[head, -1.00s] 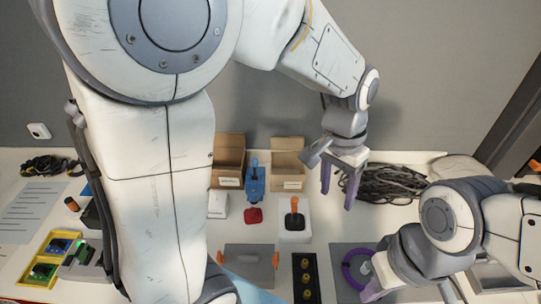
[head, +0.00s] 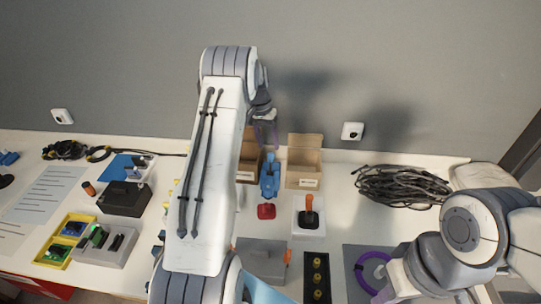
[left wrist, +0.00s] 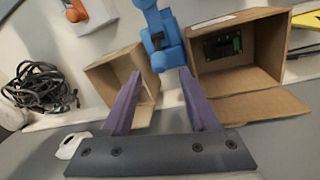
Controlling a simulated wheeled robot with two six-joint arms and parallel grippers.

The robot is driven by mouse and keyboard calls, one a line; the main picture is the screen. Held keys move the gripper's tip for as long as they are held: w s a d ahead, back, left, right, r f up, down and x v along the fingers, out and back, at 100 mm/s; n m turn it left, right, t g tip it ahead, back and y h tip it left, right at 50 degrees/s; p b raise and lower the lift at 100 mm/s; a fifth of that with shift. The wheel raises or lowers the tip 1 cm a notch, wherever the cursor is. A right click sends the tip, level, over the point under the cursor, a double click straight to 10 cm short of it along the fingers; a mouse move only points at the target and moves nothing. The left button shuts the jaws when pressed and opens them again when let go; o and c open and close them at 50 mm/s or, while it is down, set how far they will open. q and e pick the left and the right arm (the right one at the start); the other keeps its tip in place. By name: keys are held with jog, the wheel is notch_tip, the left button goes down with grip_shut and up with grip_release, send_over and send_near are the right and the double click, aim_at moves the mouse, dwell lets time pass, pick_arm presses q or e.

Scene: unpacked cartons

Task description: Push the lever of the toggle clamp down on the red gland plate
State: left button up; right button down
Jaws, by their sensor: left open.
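The blue toggle clamp (head: 270,178) stands on the table in front of the cardboard boxes. The small red gland plate (head: 266,211) lies at its near end. In the left wrist view the blue clamp (left wrist: 160,38) shows at the top, just beyond the fingertips; the red plate is not seen there. My left gripper (head: 265,132) hangs above and behind the clamp, by the boxes. Its purple fingers (left wrist: 160,73) are apart with nothing between them. My right gripper (head: 392,284) is at the lower right beside a purple ring; its jaws are not clear.
Two open cardboard boxes (head: 304,168) flank the clamp; the left one is partly hidden by my arm. An orange-handled lever (head: 309,214) stands on a white block to the right. A black cable coil (head: 402,186) lies at the back right. The wall is close behind.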

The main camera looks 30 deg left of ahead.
aim_at(270, 155)
pick_arm(q)
jog(key=f, duration=0.4)
jog(key=d+f+p, duration=0.1)
jog(key=f, duration=0.1)
jog(key=shift+w+f, duration=0.1)
jog(key=shift+f, duration=0.1)
jog(key=shift+c, duration=0.3)
grip_shut()
dwell(0.9)
